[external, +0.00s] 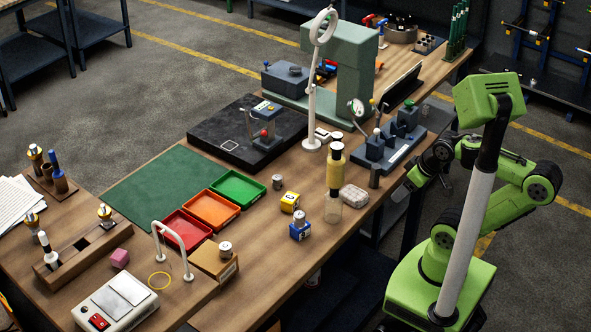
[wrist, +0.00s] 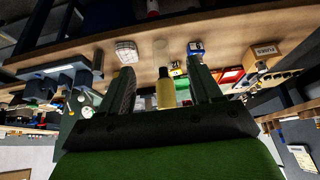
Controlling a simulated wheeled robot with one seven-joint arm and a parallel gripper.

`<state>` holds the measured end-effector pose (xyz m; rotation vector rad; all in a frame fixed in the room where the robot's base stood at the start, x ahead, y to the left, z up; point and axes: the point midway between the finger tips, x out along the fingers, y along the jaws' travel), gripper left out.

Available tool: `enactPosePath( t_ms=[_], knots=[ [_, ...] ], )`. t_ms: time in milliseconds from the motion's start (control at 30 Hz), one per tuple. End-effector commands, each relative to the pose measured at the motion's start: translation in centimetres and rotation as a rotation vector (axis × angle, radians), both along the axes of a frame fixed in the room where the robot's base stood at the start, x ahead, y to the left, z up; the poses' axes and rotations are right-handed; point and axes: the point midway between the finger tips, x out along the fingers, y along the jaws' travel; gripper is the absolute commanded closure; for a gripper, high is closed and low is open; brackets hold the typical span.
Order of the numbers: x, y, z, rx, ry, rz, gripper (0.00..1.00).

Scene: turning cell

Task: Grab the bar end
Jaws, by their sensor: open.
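Several short metal cylinders could be the bar end, and I cannot tell which one it is. One stands on the bare wood (external: 278,182), one sits on a blue cube (external: 299,232), and one sits on a wooden box (external: 208,262). A darker grey cylinder (external: 375,176) stands by the table's right edge. My gripper (external: 412,180) is off the table's right side, apart from all of these; its fingertips are small there. In the wrist view my gripper (wrist: 163,84) is open, with a yellow bottle (wrist: 165,94) visible beyond the gap between its fingers.
The yellow bottle (external: 335,168), a clear jar (external: 333,208) and a pale ribbed box (external: 354,195) stand near the table edge. A grey fixture block (external: 388,148) is nearest my arm. Red, orange and green trays (external: 238,189) lie further left. A lamp (external: 312,100) rises behind.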

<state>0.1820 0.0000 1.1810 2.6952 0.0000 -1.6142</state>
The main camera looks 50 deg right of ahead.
Motion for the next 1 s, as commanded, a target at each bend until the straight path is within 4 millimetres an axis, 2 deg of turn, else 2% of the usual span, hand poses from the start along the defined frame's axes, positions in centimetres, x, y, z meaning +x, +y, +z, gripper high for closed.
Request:
enactPosePath(
  t_ms=[67, 167, 367, 467, 567, 600, 700, 800, 900, 1000],
  knots=[
    [0.2, -0.1, -0.4, -0.002, 0.002, 0.002, 0.36],
    [1.4, -0.5, -2.4, -0.010, 0.013, 0.025, 0.36],
    [6.2, -3.1, -9.3, 0.026, -0.027, 0.119, 0.36],
    [8.5, -5.7, -12.5, 0.066, -0.118, 0.134, 0.36],
    [10.2, -9.7, -14.9, 0.090, -0.266, 0.103, 0.36],
    [10.6, -11.7, -15.6, 0.088, -0.337, 0.077, 0.36],
    [10.5, -16.6, -16.4, 0.051, -0.507, -0.008, 0.36],
    [9.6, -20.4, -16.3, -0.004, -0.627, -0.084, 0.36],
    [9.1, -22.1, -15.9, -0.037, -0.681, -0.120, 0.36],
    [10.2, -22.4, -15.8, -0.037, -0.691, -0.119, 0.36]
  ],
)
